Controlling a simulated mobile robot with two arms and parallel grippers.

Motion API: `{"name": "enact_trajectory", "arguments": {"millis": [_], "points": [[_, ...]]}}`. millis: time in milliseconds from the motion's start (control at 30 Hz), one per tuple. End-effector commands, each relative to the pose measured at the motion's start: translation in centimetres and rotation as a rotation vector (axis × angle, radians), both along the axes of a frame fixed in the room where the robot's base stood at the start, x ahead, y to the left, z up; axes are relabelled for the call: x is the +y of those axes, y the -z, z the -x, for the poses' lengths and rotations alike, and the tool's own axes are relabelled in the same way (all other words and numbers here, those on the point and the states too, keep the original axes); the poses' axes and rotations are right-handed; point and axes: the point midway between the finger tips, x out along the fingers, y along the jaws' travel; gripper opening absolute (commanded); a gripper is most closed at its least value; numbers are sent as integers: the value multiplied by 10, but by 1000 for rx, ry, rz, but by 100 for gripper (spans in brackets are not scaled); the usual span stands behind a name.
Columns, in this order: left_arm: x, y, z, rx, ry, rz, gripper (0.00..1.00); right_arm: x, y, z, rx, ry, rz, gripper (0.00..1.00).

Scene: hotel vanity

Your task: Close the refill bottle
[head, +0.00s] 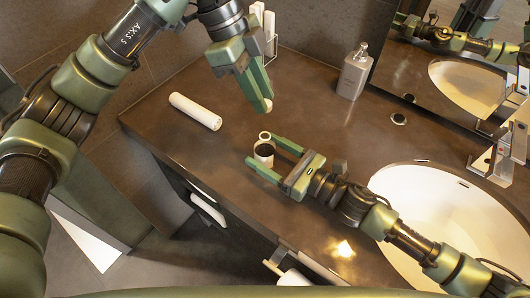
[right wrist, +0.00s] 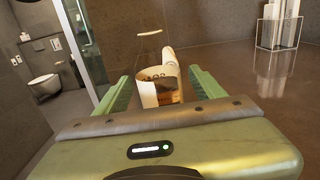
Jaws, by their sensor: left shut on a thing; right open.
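My left gripper (head: 266,106) is shut on a small cream piece, probably the cap, mostly hidden by the fingers. It is above and behind the bottle, apart from it.
A white cylinder (head: 195,111) lies on the counter at left. A grey pump dispenser (head: 353,74) stands at the back, near the mirror. The white sink basin (head: 445,205) is at right. The counter's front edge runs close to the bottle.

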Motion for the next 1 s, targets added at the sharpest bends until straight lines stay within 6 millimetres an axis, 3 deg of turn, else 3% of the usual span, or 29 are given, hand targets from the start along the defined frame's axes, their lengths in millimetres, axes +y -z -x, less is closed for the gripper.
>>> {"name": "enact_trajectory", "arguments": {"millis": [400,467,667,867,1000], "points": [[0,0,0,0,0,0,0,6,0,-4,1,0,1,69],[0,0,0,0,0,0,0,6,0,-4,1,0,1,55],[0,0,0,0,0,0,0,6,0,-4,1,0,1,0],[0,1,0,0,0,0,0,6,0,-4,1,0,1,0],[1,15,0,3,0,2,0,6,0,-4,1,0,1,0]]}}
